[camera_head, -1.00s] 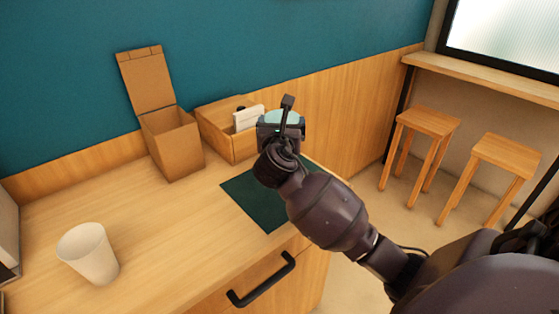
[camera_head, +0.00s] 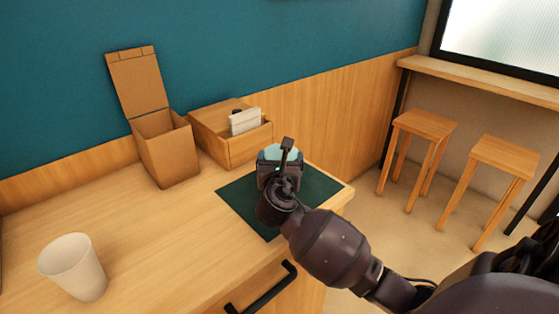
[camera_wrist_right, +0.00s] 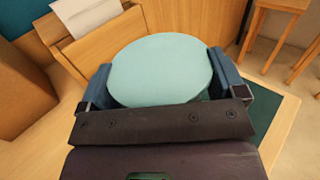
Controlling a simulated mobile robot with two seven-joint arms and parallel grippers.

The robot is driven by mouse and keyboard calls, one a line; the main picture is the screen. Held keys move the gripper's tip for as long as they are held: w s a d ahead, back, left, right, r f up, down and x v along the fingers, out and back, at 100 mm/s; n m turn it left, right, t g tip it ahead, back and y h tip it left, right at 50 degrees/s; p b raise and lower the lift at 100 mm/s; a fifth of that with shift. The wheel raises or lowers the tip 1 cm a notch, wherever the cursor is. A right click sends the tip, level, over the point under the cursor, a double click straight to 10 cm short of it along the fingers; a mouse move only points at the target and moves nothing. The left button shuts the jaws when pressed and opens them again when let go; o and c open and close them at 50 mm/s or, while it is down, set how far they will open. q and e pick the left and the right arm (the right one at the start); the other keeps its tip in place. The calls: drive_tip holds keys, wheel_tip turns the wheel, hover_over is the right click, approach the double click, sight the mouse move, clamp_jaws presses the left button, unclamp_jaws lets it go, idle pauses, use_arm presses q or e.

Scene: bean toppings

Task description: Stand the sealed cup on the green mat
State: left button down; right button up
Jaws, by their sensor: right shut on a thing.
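The sealed cup shows as a round pale teal lid (camera_head: 272,153) in the head view, and it fills the middle of the right wrist view (camera_wrist_right: 160,70). My right gripper (camera_head: 281,163) is shut on it, with one blue finger at each side of the lid in the wrist view. The cup looks upright, but its body and base are hidden. The dark green mat (camera_head: 238,203) lies flat near the counter's right end, beneath my right gripper in the picture. I cannot tell whether the cup touches the mat. My left gripper is out of view.
A white empty-looking cup (camera_head: 72,268) stands at the counter's front left. An open cardboard box (camera_head: 168,155) and a wooden box with white cards (camera_head: 230,148) stand at the back, close behind the mat. Two wooden stools (camera_head: 425,125) stand off to the right.

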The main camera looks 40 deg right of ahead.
drive_tip(key=o, duration=1.2)
drive_tip(key=shift+o, duration=0.6)
drive_tip(key=shift+s+a, duration=0.25)
drive_tip(key=p+v, duration=0.1)
drive_tip(key=v, duration=1)
drive_tip(key=shift+p, duration=0.35)
drive_tip(key=shift+s+a, duration=0.1)
drive_tip(key=shift+s, duration=0.05)
